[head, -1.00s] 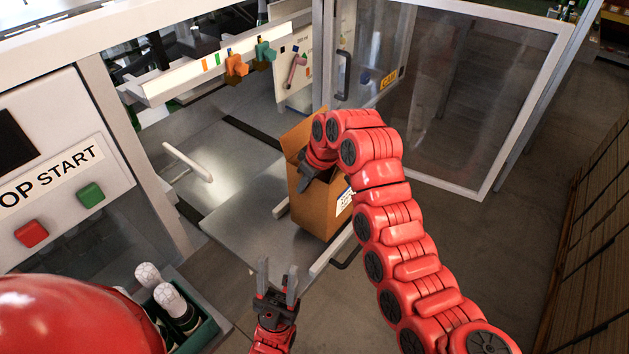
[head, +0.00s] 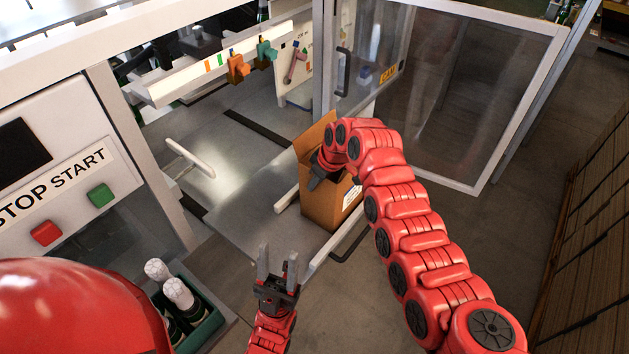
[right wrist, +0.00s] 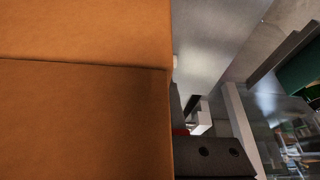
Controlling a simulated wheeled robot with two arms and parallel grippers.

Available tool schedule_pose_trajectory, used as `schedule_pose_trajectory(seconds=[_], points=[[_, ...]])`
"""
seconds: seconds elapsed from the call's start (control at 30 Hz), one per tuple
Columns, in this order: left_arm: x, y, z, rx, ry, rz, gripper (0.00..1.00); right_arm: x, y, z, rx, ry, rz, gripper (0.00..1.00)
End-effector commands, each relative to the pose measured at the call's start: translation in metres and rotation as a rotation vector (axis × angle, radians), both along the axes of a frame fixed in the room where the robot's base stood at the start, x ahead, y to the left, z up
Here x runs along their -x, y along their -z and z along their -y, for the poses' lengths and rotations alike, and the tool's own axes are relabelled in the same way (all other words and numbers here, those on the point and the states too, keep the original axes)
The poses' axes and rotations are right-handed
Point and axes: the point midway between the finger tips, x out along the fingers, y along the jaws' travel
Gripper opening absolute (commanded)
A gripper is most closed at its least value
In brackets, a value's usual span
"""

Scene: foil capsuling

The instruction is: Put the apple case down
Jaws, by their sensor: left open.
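The apple case is an open-topped brown cardboard box (head: 322,207) with a white label on its right side. It stands upright at the front of the grey machine table, between two pale rails; whether its bottom touches the surface is unclear. My right gripper (head: 322,174) is at the upper part of the case and appears shut on it; the arm hides part of the grip. In the right wrist view, cardboard (right wrist: 85,110) fills the left half, with a dark finger (right wrist: 215,162) beside its edge. My left gripper (head: 278,272) is open and empty, in front of the table.
A glass door (head: 460,100) stands open at right. A control panel with a green button (head: 101,195) and a red button (head: 46,233) is at left. A green crate (head: 207,325) with foil-topped bottles stands lower left. Bare table (head: 245,205) lies left of the case.

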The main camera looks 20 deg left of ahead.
Motion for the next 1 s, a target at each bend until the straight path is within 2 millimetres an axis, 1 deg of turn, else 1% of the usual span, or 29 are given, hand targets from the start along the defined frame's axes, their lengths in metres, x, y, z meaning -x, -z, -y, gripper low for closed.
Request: schedule_pose_trajectory(seconds=[0.03, 0.07, 0.1, 0.2, 0.47, 0.53, 0.67, 0.83, 0.97, 1.0], points=[[0.000, 0.003, 0.000, 0.000, 0.000, 0.000, 0.50, 0.000, 0.003, 0.000, 0.000, 0.000, 0.000, 0.00], [0.000, 0.002, 0.000, 0.000, 0.000, 0.000, 0.50, 0.000, 0.001, 0.000, 0.000, 0.000, 0.000, 0.10], [0.000, 0.001, 0.000, 0.000, 0.000, 0.000, 0.50, 0.000, 0.001, 0.000, 0.000, 0.000, 0.000, 0.17], [0.000, 0.001, 0.000, 0.000, 0.000, 0.000, 0.50, 0.000, 0.001, 0.000, 0.000, 0.000, 0.000, 0.35], [0.000, 0.001, 0.000, 0.000, 0.000, 0.000, 0.50, 0.000, 0.001, 0.000, 0.000, 0.000, 0.000, 0.35], [0.000, -0.002, 0.000, 0.000, 0.000, 0.000, 0.50, 0.000, -0.002, 0.000, 0.000, 0.000, 0.000, 0.35], [0.000, 0.005, 0.000, 0.000, 0.000, 0.000, 0.50, 0.000, -0.006, 0.002, -0.002, 0.000, 0.002, 0.35], [0.000, 0.017, 0.000, 0.000, 0.000, 0.000, 0.50, 0.002, -0.024, 0.010, -0.004, 0.003, 0.006, 0.35], [0.000, 0.032, 0.000, 0.000, 0.000, 0.000, 0.50, 0.006, -0.049, 0.021, -0.002, 0.003, 0.005, 0.35], [0.000, 0.036, 0.000, 0.000, 0.000, 0.000, 0.50, 0.007, -0.058, 0.024, -0.005, 0.001, 0.008, 0.35]])
